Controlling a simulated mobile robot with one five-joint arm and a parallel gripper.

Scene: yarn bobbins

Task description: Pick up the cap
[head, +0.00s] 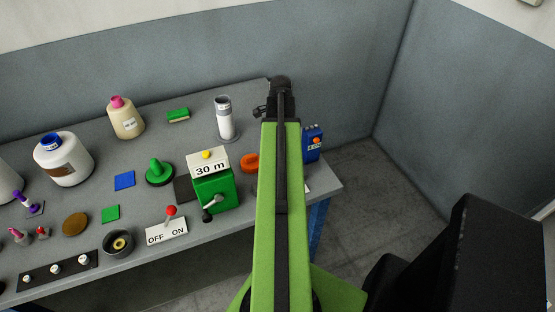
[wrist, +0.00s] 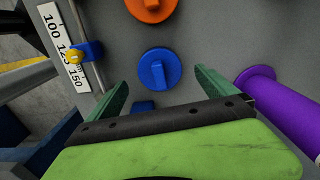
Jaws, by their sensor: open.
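A round blue cap (wrist: 159,69) with a raised ridge across its top lies on the grey table in the wrist view. My gripper (wrist: 159,78) is open, with its two green fingers spread on either side of the blue cap in that picture. Nothing is held; the height of the fingers above the table is hard to judge. An orange piece of like shape (wrist: 152,5) lies beyond it, and an orange piece also shows in the head view (head: 250,162). In the head view my green arm hides the blue cap and the fingers.
A purple flanged bobbin (wrist: 285,105) lies close to the right finger. A printed scale (wrist: 62,45) with a blue slider (wrist: 92,50) is at the left. A grey-white cylinder (head: 225,118) and a green counter box (head: 215,190) stand left of my arm.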

